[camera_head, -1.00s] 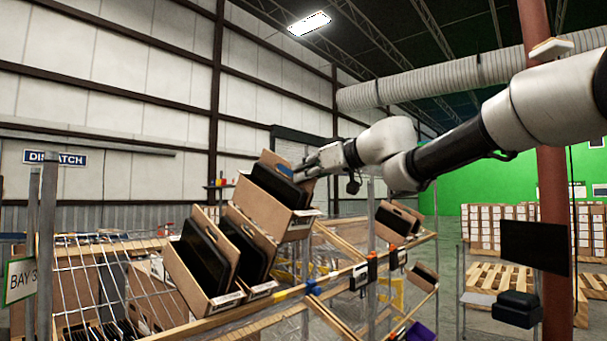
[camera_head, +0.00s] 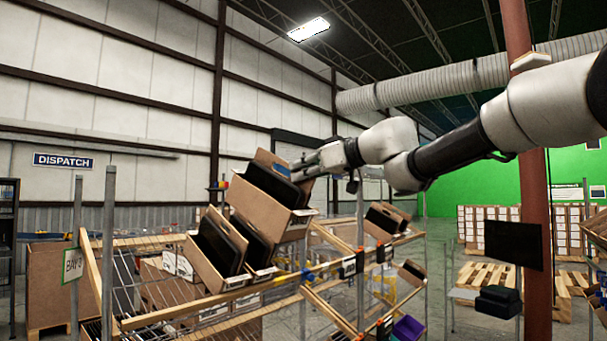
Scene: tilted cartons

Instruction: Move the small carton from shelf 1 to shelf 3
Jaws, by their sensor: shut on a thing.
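My gripper (camera_head: 303,168) is shut on an open brown carton (camera_head: 262,210) with dark flat items inside. The carton is tilted and held up above the shelf rack, overlapping in the view the cartons behind and below it. The fingertips are at its upper right edge, partly hidden by the carton. Two more tilted cartons with dark contents stand on the sloping upper shelf (camera_head: 185,313), the nearer one (camera_head: 207,268) at the left. A smaller carton (camera_head: 384,221) sits on the rack farther right. I cannot read which shelf is numbered 1 or 3.
Another small carton (camera_head: 412,272) and a purple bin (camera_head: 407,328) are lower right on the rack. Metal posts (camera_head: 109,250) stand at the left. A red column (camera_head: 537,200) rises at the right, with pallets (camera_head: 487,278) behind. Open floor shows between rack and pallets.

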